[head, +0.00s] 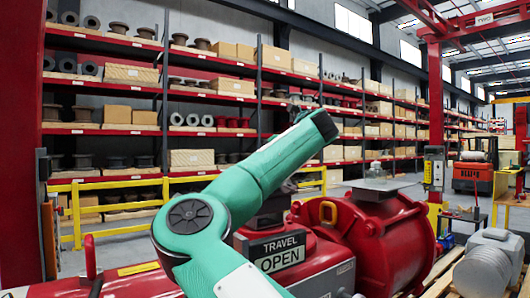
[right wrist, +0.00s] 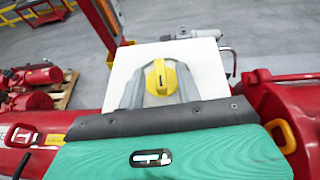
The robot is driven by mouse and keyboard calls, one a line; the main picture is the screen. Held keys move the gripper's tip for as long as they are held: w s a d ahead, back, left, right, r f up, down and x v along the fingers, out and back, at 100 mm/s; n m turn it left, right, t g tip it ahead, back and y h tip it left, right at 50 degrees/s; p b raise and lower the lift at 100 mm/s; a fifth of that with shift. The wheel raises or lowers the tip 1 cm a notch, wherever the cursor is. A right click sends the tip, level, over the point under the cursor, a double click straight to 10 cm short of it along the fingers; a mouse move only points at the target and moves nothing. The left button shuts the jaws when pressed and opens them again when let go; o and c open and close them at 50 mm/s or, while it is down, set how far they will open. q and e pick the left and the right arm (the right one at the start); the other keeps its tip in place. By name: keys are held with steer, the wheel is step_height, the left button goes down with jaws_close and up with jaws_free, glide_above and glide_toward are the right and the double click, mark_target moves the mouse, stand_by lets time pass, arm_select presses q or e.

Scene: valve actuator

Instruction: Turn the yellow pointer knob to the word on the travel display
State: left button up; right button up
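The travel display (head: 280,253) sits on the red actuator in the head view and reads OPEN. The yellow pointer knob (right wrist: 160,78) is on a white panel (right wrist: 208,72) in the right wrist view. It has a raised ridge with a small dark mark, running roughly up and down in the picture. No words around it are legible. My right gripper (right wrist: 160,80) has its two grey fingers spread, one on each side of the knob. I cannot tell whether they touch it. The head view shows neither the knob nor a gripper. My left gripper is not in view.
The red actuator body (head: 375,240) fills the lower middle of the head view. A yellow lifting ring (right wrist: 281,135) is close on the right in the wrist view. A grey motor (head: 488,265) stands at right. Shelves (head: 105,128) and a yellow rail (head: 120,182) are behind.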

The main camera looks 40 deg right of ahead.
steer(key=shift+w+f, duration=0.25)
steer(key=shift+w, duration=0.3)
jaws_close()
